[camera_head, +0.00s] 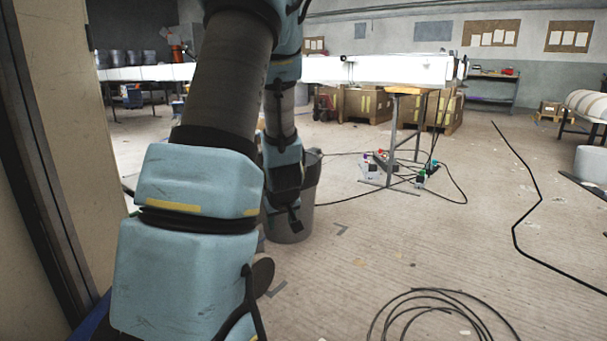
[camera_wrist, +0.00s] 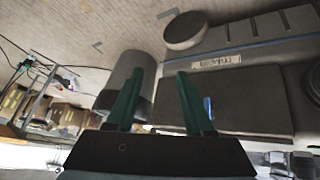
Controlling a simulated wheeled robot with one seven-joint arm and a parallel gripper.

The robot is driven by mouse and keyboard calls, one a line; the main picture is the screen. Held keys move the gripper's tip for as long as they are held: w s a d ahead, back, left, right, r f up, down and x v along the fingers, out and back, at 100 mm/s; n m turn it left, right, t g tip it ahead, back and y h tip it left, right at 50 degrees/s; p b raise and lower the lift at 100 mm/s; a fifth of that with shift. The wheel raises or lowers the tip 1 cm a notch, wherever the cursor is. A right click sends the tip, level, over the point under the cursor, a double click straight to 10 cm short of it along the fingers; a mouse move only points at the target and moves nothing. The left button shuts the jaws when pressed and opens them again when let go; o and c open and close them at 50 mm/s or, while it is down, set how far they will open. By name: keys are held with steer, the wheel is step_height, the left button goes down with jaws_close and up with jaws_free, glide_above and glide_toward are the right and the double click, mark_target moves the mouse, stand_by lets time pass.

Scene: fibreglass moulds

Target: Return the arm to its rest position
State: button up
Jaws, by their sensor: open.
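My arm fills the left and middle of the head view, bent, with its far part hanging down in front of a grey bin (camera_head: 288,228). My gripper (camera_wrist: 160,74) shows in the wrist view with two green fingers spread apart. Nothing is between the fingers. The grey bin also shows in the wrist view (camera_wrist: 143,66), behind the left finger. That view is turned over, with the floor at the top. I cannot tell the exact gap between the gripper and the bin.
A light wall or panel edge (camera_head: 45,150) stands close at the left. A table leg stand (camera_head: 392,140) has cables and small boxes around its foot. Coiled black cable (camera_head: 440,300) lies on the floor in front, and a long cable runs at right. Floor between is clear.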

steer(key=s+r+m+g+p, duration=0.1)
steer(key=s+r+m+g, duration=0.15)
steer(key=s, duration=0.45)
steer(key=s+r+m+g+h+p, duration=0.1)
steer(key=s+r, duration=0.3)
steer(key=s, duration=0.2)
steer(key=s+r+m+g+p, duration=0.1)
steer(key=s+r+m+g, duration=0.15)
steer(key=s, duration=0.45)
step_height(320, 180, up, 38)
steer(key=p, duration=3.7)
steer(key=shift+a+n+t+p, duration=0.3)
steer(key=shift+a+p, duration=0.05)
steer(key=shift+p, duration=0.05)
steer(key=shift+w+a+f, duration=0.1)
